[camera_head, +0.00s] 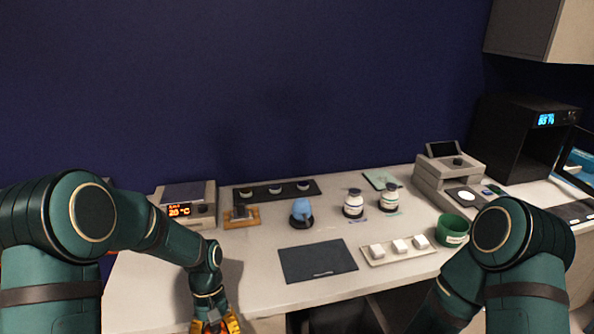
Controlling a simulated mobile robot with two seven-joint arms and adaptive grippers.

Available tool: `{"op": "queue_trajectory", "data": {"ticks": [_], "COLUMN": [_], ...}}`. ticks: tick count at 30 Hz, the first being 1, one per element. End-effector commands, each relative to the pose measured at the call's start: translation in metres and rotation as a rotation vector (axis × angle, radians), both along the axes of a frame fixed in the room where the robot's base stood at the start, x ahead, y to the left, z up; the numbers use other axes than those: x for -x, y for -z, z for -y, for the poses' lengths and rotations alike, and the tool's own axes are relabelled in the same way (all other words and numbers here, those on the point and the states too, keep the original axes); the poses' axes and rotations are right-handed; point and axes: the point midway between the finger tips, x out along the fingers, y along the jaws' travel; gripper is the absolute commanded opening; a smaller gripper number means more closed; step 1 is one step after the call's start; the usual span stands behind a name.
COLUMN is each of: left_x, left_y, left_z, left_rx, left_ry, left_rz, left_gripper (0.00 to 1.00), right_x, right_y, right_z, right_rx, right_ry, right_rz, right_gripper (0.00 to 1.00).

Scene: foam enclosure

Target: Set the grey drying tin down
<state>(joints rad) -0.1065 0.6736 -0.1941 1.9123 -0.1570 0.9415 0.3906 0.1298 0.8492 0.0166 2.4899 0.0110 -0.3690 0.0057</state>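I cannot make out a grey drying tin for certain in the head view. Several small pale round pieces (275,189) sit in a row on a long dark tray (262,198) at the back. My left gripper (216,323) shows yellow-orange fingers at the bottom edge, low at the table's front left. It is cut off by the frame, so its opening and anything in it are hidden. My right arm comes in at the lower right, and its gripper is out of view below the frame.
A dark mat (318,261) lies at the front middle, bare. Behind it stand a blue item (301,210) and two white jars (353,205). A tray of white blocks (399,252) and a green pot (453,231) are right. A hotplate (186,205) is left.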

Motion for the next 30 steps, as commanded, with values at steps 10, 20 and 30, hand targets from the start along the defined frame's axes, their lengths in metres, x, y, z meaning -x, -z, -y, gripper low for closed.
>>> {"op": "queue_trajectory", "data": {"ticks": [10, 20, 30], "left_x": [0.0085, 0.0083, 0.0077], "left_y": [0.0077, 0.0076, 0.0071], "left_z": [0.0002, 0.0002, -0.0003], "left_rx": [0.001, 0.001, 0.001], "left_ry": [0.281, 0.277, 0.262], "left_rz": [0.001, 0.002, 0.002], "left_gripper": [0.19, 0.19, 0.19], "right_x": [0.0007, 0.0007, 0.0007], "right_y": [0.0077, 0.0074, 0.0074], "right_z": [-0.0005, -0.0006, -0.0006], "right_rx": [0.001, 0.001, 0.000], "right_ry": [-0.002, -0.002, -0.002], "right_rz": [-0.002, -0.002, -0.002], "right_gripper": [0.47, 0.47, 0.47]}}
